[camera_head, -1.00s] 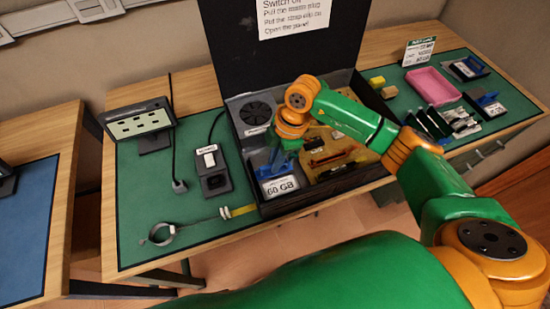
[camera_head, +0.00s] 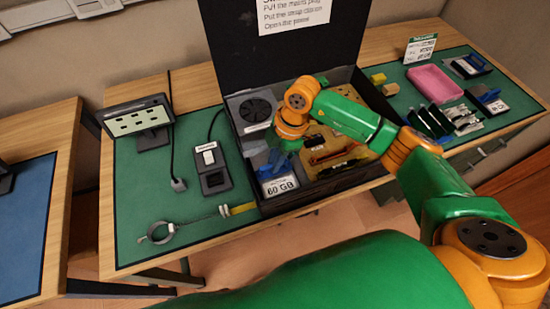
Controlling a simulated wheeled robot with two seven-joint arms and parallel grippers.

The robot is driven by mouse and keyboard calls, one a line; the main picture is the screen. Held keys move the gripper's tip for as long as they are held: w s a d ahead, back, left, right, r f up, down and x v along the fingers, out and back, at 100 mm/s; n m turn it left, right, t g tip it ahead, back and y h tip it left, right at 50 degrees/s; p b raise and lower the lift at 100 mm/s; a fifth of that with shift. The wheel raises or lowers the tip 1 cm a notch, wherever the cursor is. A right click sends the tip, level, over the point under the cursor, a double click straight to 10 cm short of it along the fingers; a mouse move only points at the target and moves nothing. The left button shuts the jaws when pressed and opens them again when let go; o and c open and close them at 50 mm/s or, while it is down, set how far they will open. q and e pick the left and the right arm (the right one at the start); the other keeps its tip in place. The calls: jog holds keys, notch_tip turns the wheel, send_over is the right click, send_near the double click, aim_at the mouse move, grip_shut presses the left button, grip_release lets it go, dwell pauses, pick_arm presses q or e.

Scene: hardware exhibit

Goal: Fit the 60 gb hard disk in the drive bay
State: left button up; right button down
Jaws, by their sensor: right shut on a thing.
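The 60 GB hard disk (camera_head: 280,186), with a white "60 GB" label and a blue part above it, is at the front left of the open black computer case (camera_head: 335,190). It appears to be inside the drive bay area, left of the tan circuit board (camera_head: 345,160). Whether it is fully seated cannot be told. My right gripper (camera_head: 275,165) points down over the disk and is shut on its blue part; the fingertips are mostly hidden by the wrist. My left gripper is not in view.
A switch box (camera_head: 211,168) with a cable, a wrist strap (camera_head: 160,233) and a small display (camera_head: 138,117) lie left of the case. A pink tray (camera_head: 434,84), cards and more blue-handled drives (camera_head: 488,98) are on the right. The raised case lid (camera_head: 285,60) stands behind.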

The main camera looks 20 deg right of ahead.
jog(key=shift+f, duration=0.2)
dwell(0.4)
jog(key=shift+s, duration=0.1)
jog(key=c, duration=0.8)
grip_release()
jog(key=shift+o, duration=0.2)
jog(key=o, duration=0.3)
jog(key=shift+r+p, duration=0.6)
jog(key=shift+r, duration=0.05)
jog(key=p+v, duration=0.3)
jog(key=a+p+v, duration=0.1)
jog(key=p+v, duration=0.1)
jog(key=v, duration=0.1)
jog(key=shift+a+r+p, duration=0.15)
jog(key=shift+a+p, duration=0.1)
jog(key=shift+p, duration=0.15)
